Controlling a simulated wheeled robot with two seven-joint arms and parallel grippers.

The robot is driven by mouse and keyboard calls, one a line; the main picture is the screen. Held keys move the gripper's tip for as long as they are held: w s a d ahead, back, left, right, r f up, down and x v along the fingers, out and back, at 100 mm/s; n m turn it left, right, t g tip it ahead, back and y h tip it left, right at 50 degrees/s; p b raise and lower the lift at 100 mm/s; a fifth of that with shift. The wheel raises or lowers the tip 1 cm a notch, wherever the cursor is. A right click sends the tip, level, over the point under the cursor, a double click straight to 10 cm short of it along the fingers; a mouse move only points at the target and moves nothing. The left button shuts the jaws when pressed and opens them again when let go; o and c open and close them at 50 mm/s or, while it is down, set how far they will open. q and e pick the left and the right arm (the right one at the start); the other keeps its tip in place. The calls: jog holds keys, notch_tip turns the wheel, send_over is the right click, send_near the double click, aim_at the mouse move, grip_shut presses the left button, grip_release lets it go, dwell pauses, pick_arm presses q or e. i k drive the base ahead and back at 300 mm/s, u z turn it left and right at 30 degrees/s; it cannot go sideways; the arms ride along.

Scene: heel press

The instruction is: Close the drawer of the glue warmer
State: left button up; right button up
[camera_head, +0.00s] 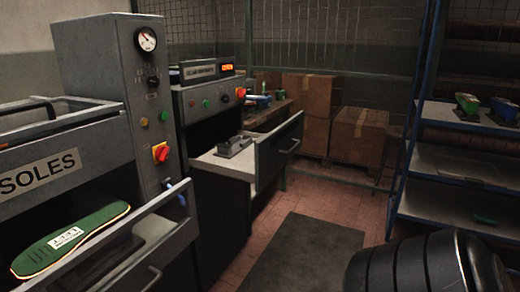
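A grey machine (207,95) with a lit orange display and a small label, too small to read surely, stands in the middle left; it appears to be the glue warmer. Its drawer (279,148) is pulled out to the right, with a bar handle on its front. A small dark metal object (235,147) lies on the drawer's light surface. A nearer machine at left carries a SOLES sign (40,172). Its drawer (165,250) is also open, with a green sole (72,238) in it. Neither gripper shows in the view.
A dark mat (290,258) lies on the reddish tiled floor before the machines. Cardboard boxes (358,136) stand at the back. A blue-framed shelf rack (455,208) stands at right. A black ribbed shape fills the bottom right corner.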

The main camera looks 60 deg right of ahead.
aim_at(252, 158)
jog(key=z, duration=2.55)
jog(key=i, duration=0.75)
jog(key=z, duration=0.4)
jog(key=i, duration=0.9)
jog(key=u, duration=1.15)
jog(key=i, duration=0.65)
jog(key=u, duration=0.75)
